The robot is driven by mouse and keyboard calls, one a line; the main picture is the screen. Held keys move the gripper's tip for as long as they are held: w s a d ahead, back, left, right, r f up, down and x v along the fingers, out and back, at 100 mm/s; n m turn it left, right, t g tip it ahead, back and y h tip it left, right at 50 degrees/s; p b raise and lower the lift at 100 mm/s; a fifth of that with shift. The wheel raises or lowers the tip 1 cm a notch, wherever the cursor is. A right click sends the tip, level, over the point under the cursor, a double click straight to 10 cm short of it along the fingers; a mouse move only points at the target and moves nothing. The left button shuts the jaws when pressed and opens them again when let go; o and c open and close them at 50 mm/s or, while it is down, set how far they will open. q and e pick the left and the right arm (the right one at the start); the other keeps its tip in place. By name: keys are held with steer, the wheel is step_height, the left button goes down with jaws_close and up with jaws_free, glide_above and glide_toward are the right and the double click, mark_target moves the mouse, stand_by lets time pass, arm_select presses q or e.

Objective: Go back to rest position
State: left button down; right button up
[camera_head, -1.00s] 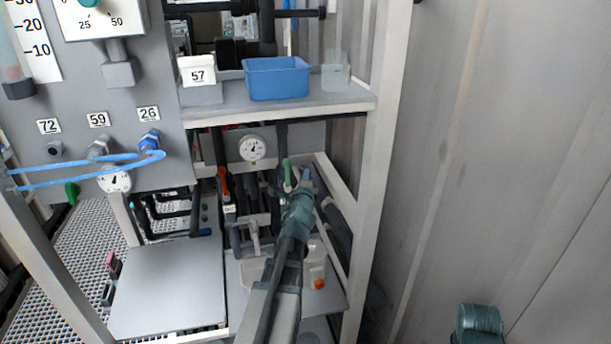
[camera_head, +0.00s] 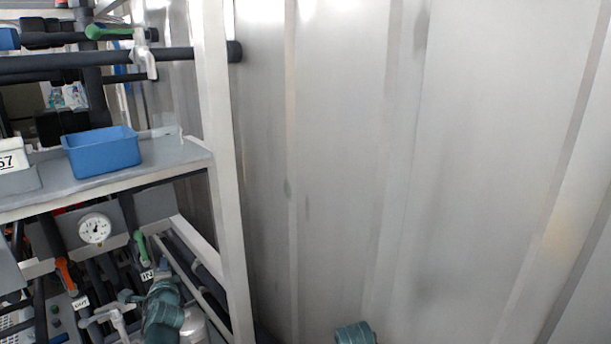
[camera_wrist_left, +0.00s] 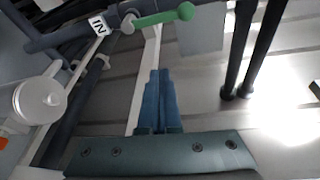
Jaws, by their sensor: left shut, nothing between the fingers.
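My left gripper (camera_wrist_left: 160,78) shows in the left wrist view as two blue fingers pressed together, with nothing between them. Its tips point toward the grey corrugated wall, beside a pale frame post. In the head view, the teal joints of my left arm (camera_head: 163,312) show at the bottom left, in front of the lower rack; the fingers cannot be made out there. A green-handled valve (camera_head: 140,249) with an IN label is just above the arm. The valve also shows in the left wrist view (camera_wrist_left: 165,17), beyond the fingertips and apart from them. My right gripper is out of view.
A shelf (camera_head: 105,182) carries a blue bin (camera_head: 102,151). A pressure gauge (camera_head: 95,229) and an orange-handled valve (camera_head: 66,275) sit below it. A white frame post (camera_head: 226,180) stands beside my left arm. The corrugated wall (camera_head: 400,170) fills the right, with clear space before it.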

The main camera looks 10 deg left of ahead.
arm_select(q)
steer(key=s+d+f+n+g+h, duration=0.3)
steer(key=d+f+n+g, duration=0.15)
steer(key=d+f, duration=0.4)
steer(key=s+d+f+n+g+h, duration=0.2)
steer(key=d+f+n+g, duration=0.2)
steer(key=d+f+n, duration=0.4)
steer(key=s+d+f+m+g, duration=0.1)
steer(key=s+d+g, duration=0.1)
steer(key=s+d, duration=0.2)
steer(key=s+d+f+m+g+h, duration=0.1)
steer(key=s+d, duration=0.4)
steer(key=d, duration=0.6)
steer(key=s+d+f+m+g+h, duration=0.1)
steer(key=s+d+g, duration=0.2)
steer(key=s+d, duration=0.2)
steer(key=d, duration=0.3)
steer(key=shift+d+b, duration=0.15)
steer(key=shift+b, duration=0.25)
steer(key=shift+s+f, duration=0.1)
